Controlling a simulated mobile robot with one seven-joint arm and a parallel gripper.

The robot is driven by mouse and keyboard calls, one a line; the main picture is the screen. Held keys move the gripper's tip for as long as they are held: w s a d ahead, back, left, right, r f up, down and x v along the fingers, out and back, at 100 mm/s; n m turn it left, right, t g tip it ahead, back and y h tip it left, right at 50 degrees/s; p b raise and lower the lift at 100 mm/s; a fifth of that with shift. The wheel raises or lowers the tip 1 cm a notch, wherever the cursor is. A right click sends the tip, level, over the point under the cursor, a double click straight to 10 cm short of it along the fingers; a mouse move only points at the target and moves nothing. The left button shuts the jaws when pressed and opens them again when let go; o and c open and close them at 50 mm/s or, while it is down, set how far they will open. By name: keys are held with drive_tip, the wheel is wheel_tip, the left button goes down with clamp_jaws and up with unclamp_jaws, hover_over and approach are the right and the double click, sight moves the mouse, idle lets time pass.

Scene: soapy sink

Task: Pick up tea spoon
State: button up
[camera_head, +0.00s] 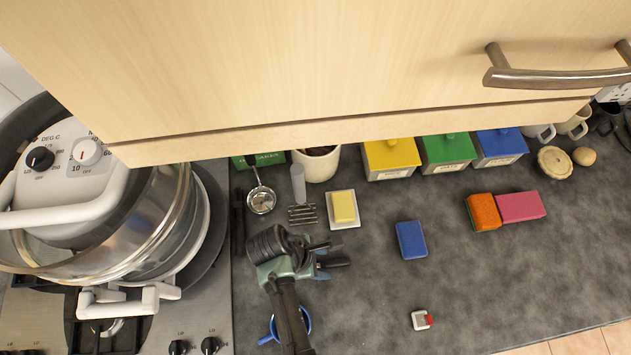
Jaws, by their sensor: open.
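I cannot make out a tea spoon for certain. A round metal ladle or strainer (261,200) with a dark handle lies on the counter by the hob; it is the only spoon-like thing I can see. My gripper (337,269) is over the grey counter, below and right of that utensil in the picture, its fingers pointing right. The jaws are open and nothing shows between them. My arm hides part of the counter and part of a blue cup (308,318).
A large pot (165,240) stands on the hob at left. A masher (302,213) and a butter dish (343,207) lie above my gripper. A blue sponge (411,240) is to the right. A cupboard (250,70) overhangs the back. The lower right counter is mostly clear.

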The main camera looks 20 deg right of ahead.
sight(321, 264)
clamp_jaws()
idle(0.6)
wheel_tip(321, 264, up, 18)
drive_tip(key=p, duration=0.2)
idle(0.4)
